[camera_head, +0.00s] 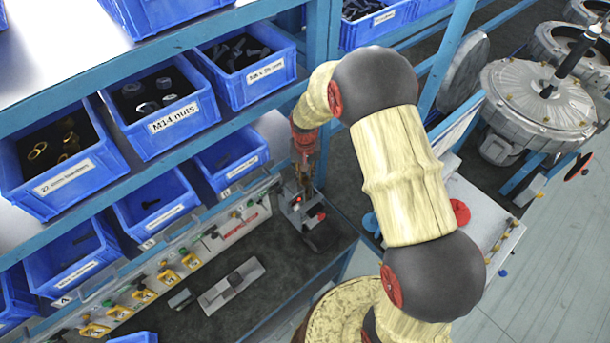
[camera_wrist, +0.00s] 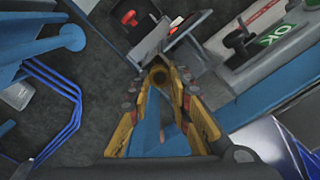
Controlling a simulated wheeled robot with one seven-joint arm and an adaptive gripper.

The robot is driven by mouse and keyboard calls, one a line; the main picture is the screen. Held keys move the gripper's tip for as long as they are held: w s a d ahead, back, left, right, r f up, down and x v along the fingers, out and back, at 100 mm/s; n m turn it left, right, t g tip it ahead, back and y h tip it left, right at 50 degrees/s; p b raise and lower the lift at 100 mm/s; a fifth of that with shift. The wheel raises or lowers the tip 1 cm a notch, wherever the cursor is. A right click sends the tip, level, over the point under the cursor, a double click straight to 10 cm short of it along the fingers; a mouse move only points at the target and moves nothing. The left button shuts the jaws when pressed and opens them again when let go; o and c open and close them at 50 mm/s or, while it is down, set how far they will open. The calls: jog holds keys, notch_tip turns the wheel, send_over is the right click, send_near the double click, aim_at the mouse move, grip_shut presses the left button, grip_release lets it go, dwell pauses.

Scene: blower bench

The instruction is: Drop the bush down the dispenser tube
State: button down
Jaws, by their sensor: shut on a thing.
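My gripper (camera_head: 304,178) points down at the far end of the bench, beside the shelf. In the wrist view (camera_wrist: 160,80) its yellow fingers are closed on a small brass ring, the bush (camera_wrist: 159,75), held at the fingertips. The bush is too small to make out in the head view. Below my gripper stands a grey device (camera_head: 305,212) with a red light; it also shows in the wrist view (camera_wrist: 168,38), apart from the bush. I cannot make out the dispenser tube for certain in either view.
A blue bin of brass rings (camera_head: 62,178) and an M14 nuts bin (camera_head: 160,108) sit on the shelf at left. A control strip (camera_head: 165,275) with yellow tags runs under the shelf. A grey block (camera_head: 232,285) lies on the dark bench top. A blue post (camera_head: 320,45) rises behind my gripper.

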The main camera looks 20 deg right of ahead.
jog(key=c, duration=1.6)
grip_release()
jog(key=shift+o, duration=0.2)
notch_tip(320, 180, up, 12)
jog(key=s+r+n+t+b, duration=0.1)
jog(key=s+n+t+b, duration=0.2)
jog(key=s+b, duration=1.9)
jog(key=s+t, duration=0.2)
jog(key=s, duration=0.2)
jog(key=shift+s+t, duration=0.3)
jog(key=shift+s, duration=0.05)
